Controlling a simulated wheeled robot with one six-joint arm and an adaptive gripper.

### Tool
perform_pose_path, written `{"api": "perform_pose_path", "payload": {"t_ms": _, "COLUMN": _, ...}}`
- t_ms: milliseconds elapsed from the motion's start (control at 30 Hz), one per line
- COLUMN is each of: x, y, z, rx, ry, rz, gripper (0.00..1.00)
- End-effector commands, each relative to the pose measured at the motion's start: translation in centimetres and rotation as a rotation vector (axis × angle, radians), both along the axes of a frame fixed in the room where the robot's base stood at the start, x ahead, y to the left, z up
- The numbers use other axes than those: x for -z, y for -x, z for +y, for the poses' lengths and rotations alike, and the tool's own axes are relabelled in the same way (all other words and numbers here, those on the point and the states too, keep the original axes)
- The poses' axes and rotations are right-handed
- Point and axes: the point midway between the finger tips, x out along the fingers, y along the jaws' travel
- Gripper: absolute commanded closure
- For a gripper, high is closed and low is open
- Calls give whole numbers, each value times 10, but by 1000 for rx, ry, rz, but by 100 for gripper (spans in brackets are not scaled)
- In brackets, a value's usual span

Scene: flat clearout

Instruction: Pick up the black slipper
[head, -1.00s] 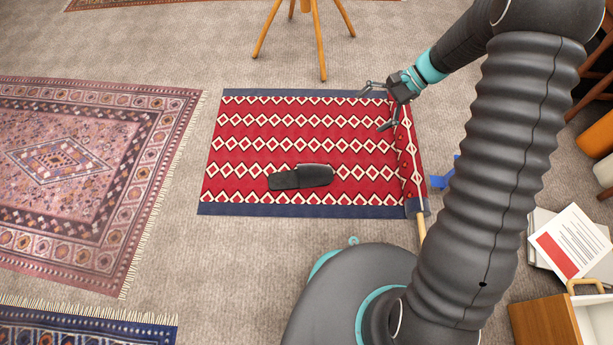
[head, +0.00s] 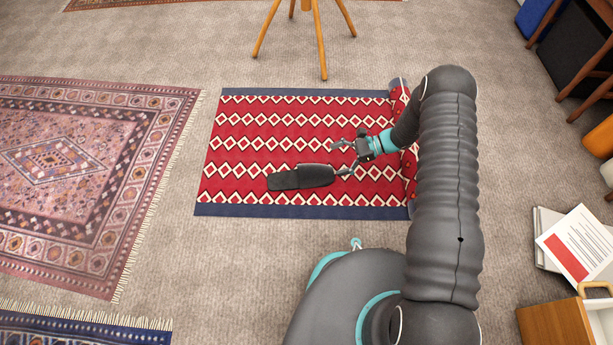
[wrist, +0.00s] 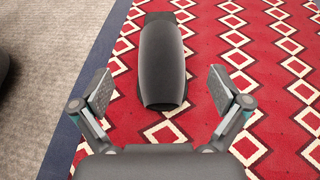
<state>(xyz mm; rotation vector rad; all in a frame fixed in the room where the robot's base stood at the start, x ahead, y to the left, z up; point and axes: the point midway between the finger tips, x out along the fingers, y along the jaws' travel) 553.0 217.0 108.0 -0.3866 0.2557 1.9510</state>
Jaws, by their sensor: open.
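The black slipper (head: 302,177) lies on the red patterned rug (head: 250,207) in the head view, its length running left to right. In the wrist view the slipper (wrist: 161,62) is straight ahead, its near end just beyond and between the finger pads. My gripper (head: 340,159) is open and empty at the slipper's right end. In the wrist view my gripper (wrist: 161,92) has its two fingers spread wider than the slipper. I cannot tell how high the fingers are above the rug.
The rug's right edge is rolled up (head: 399,95) beneath my arm. A wooden-legged stand (head: 320,45) is behind the rug. Papers (head: 573,245) and a wooden box (head: 560,322) lie at the right. Bare carpet (head: 165,235) is free left of the rug.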

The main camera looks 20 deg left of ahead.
Motion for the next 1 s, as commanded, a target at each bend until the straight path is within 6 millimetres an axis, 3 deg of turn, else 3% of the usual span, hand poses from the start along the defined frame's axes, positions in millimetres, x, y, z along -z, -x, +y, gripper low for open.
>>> {"api": "perform_pose_path", "payload": {"t_ms": 300, "x": 21, "y": 20, "z": 44, "rx": -2, "ry": 0, "rz": 0, "gripper": 1}}
{"api": "perform_pose_path", "payload": {"t_ms": 633, "x": 31, "y": 26, "z": 58, "rx": -2, "ry": 0, "rz": 0, "gripper": 1}}
{"api": "perform_pose_path", "payload": {"t_ms": 1000, "x": 52, "y": 40, "z": 93, "rx": -2, "ry": 0, "rz": 0, "gripper": 1}}
